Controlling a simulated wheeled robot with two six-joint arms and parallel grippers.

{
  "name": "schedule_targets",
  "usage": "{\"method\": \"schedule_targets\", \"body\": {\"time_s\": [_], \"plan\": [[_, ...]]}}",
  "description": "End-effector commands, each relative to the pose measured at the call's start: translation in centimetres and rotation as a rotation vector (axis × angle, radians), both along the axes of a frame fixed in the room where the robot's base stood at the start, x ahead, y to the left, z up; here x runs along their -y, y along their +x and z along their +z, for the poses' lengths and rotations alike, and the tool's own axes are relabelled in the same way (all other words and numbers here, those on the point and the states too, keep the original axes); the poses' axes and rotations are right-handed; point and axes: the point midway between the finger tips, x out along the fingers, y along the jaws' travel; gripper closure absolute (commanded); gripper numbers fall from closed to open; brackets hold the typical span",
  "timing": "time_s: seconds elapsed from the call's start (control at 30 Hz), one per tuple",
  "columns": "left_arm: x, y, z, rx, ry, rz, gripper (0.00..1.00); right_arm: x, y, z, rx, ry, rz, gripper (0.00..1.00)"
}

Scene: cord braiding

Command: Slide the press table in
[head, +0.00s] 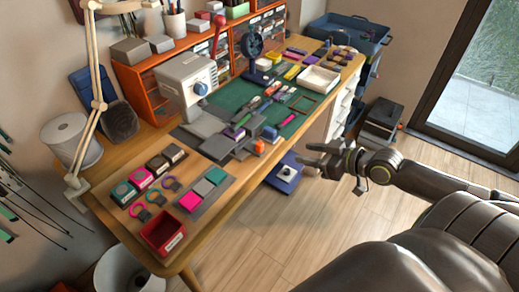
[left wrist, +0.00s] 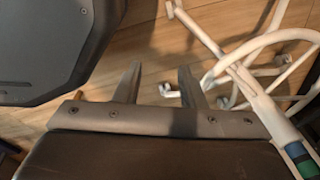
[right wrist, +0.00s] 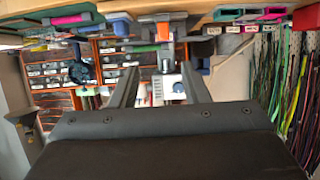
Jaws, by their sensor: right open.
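The press (head: 187,82), a pale grey machine with a blue knob and a red lever, stands on the wooden workbench. Its grey press table (head: 222,140) extends in front of it towards the bench's front edge, with an orange block (head: 259,147) near its outer end. My right gripper (head: 308,156) is open and empty, in the air off the bench's front edge, apart from the press table. In the right wrist view, the press (right wrist: 166,90) appears upside down beyond the open fingers. My left gripper (left wrist: 157,82) is open and empty over the floor, outside the head view.
A red tray (head: 163,232) and colored pads lie at the bench's near end. A green mat (head: 236,92) with tools and a white tray (head: 318,79) lie farther along. A blue box (head: 285,172) is below the front edge. A white tubular frame (left wrist: 255,75) is near my left gripper.

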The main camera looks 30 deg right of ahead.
Motion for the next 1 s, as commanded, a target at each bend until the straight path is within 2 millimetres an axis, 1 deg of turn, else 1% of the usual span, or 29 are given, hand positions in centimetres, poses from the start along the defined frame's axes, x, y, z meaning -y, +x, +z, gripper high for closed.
{"method": "schedule_targets", "body": {"time_s": [0.03,0.13,0.27,0.47,1.0], "plan": [[0.0,0.0,-0.2,0.000,0.000,0.000,0.64,-0.4,-0.1,0.1,0.001,0.002,0.010,0.58],[0.0,0.0,-0.2,0.000,0.000,0.000,0.64,-0.6,0.1,0.2,0.003,0.005,0.016,0.58],[0.0,0.0,-0.4,0.000,0.000,0.000,0.64,-0.8,0.8,-0.1,0.005,0.006,0.011,0.58],[0.0,0.0,-0.8,0.000,0.000,0.000,0.64,-1.6,2.6,-0.8,0.005,0.008,0.014,0.58],[0.0,0.0,-1.1,0.000,0.000,0.000,0.64,-3.8,7.7,-3.1,0.003,0.008,0.013,0.58]]}}
